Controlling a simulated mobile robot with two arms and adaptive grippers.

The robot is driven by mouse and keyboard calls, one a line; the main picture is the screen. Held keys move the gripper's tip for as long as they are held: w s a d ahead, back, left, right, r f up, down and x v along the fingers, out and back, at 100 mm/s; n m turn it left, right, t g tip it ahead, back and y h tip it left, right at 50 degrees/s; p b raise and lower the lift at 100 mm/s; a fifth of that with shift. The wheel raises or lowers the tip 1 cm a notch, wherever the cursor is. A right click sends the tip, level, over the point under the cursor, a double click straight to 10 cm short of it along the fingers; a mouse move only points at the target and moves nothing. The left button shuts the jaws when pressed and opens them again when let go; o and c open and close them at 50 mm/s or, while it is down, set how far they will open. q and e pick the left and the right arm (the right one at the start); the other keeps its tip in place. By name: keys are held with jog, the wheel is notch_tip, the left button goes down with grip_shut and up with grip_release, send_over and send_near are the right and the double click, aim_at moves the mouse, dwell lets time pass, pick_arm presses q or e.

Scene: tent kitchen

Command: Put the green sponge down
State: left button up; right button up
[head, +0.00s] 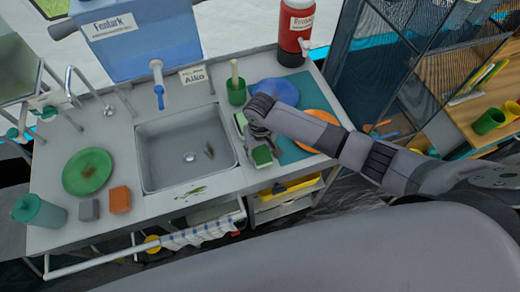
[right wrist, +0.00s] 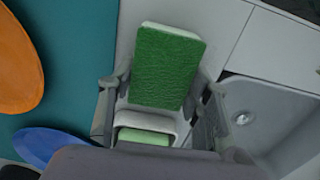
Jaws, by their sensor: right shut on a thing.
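The green sponge (head: 262,156) has a dark green face and a pale edge. My right gripper (head: 258,133) is shut on it, above the counter strip right of the sink. In the right wrist view the sponge (right wrist: 166,68) shows between the two fingers (right wrist: 155,112), its green face toward the camera. I cannot tell how far it is from the counter. A pale white and green item (head: 240,122) lies beside the gripper, partly hidden by it. It also shows low between the fingers in the right wrist view (right wrist: 144,135). My left gripper is not in view.
The sink (head: 185,150) lies left of the gripper. A teal mat (head: 294,154) with a blue plate (head: 274,92) and an orange plate (head: 318,128) lies right. A green cup (head: 236,93) stands behind. A green plate (head: 87,172) and orange block (head: 120,199) are on the left counter.

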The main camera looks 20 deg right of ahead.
aim_at(260, 151)
jog(key=shift+f, duration=0.1)
jog(key=o, duration=1.1)
notch_tip(260, 151, up, 12)
jog(key=b, duration=0.1)
